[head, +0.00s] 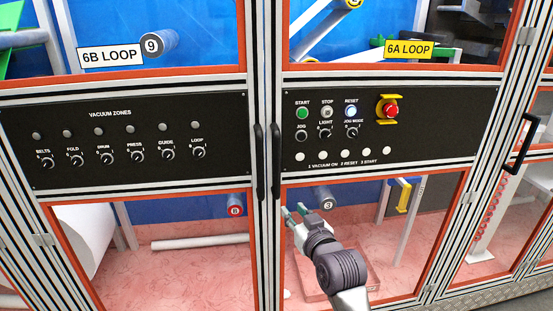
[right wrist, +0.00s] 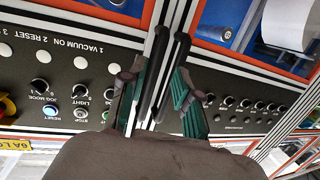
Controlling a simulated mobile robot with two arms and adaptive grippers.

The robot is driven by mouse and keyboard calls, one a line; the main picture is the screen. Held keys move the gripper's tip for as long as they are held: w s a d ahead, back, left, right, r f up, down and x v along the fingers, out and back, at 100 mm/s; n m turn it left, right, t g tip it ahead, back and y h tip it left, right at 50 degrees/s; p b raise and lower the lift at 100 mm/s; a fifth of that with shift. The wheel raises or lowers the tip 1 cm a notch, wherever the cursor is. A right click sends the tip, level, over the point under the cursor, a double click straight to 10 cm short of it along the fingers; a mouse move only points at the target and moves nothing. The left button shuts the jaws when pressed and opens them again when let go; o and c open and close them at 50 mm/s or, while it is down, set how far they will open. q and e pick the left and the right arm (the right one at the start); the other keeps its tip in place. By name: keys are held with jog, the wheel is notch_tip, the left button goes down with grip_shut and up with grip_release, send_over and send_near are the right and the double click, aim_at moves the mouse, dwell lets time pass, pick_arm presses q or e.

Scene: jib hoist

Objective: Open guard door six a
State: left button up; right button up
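Guard door 6A, with the yellow 6A LOOP label (head: 408,49), is on the right in the head view and looks closed. Its black upright handle (head: 276,160) is on its left edge, beside the handle of door 6B (head: 259,160). My right gripper (head: 294,211) is just below and right of the 6A handle, in front of the lower window. In the right wrist view, its teal fingers (right wrist: 158,98) are spread, with the 6A handle (right wrist: 152,72) and 6B handle between them in the picture. Contact cannot be told. My left gripper is out of view.
A control panel (head: 440,125) with START, STOP, RESET and a red emergency button (head: 391,110) spans door 6A. The VACUUM ZONES panel (head: 110,170) is on door 6B. Another black handle (head: 524,140) is on the far right door.

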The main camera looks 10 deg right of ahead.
jog(key=t, duration=0.2)
send_near(278, 162)
jog(key=w+p, duration=0.1)
jog(key=w, duration=0.2)
jog(key=w+a+p, duration=0.1)
jog(key=w, duration=0.3)
jog(key=w+a+p, duration=0.1)
jog(key=w, duration=0.3)
jog(key=shift+a+r, duration=0.15)
grip_shut()
